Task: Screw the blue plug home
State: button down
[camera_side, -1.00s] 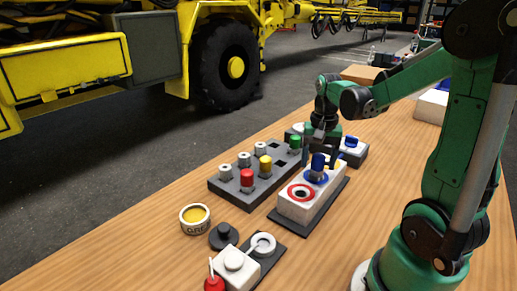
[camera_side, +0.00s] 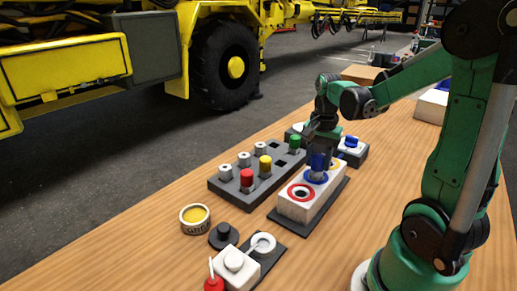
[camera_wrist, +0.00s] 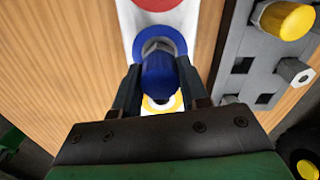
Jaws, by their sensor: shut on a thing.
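The blue plug (camera_side: 318,161) stands upright over the blue-ringed socket of a white block (camera_side: 296,209). In the wrist view the plug (camera_wrist: 160,80) lies between the two fingers of my gripper (camera_wrist: 158,88), which is shut on it. A silver collar at the plug's end shows against the blue ring (camera_wrist: 178,38). The plug hides the socket's mouth, so I cannot tell how deep it sits. The red-ringed socket (camera_side: 301,193) is empty in the side view. The yellow ring (camera_wrist: 174,104) is partly hidden behind the plug.
A dark grey rack (camera_side: 225,193) beside the block holds red (camera_side: 247,178), yellow (camera_side: 265,163) and green (camera_side: 295,142) plugs and several silver-topped ones. A grease tin (camera_side: 195,218) and a white box (camera_side: 236,267) stand nearer the front.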

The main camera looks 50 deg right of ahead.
jog(key=m, duration=0.5)
jog(key=shift+m, duration=1.6)
jog(key=m, duration=0.2)
jog(key=shift+m, duration=0.3)
jog(key=m, duration=0.5)
jog(key=shift+f+m, duration=0.1)
jog(key=shift+m, duration=0.2)
jog(key=m, duration=0.3)
jog(key=shift+m, duration=0.4)
jog(key=c, duration=0.5)
grip_release()
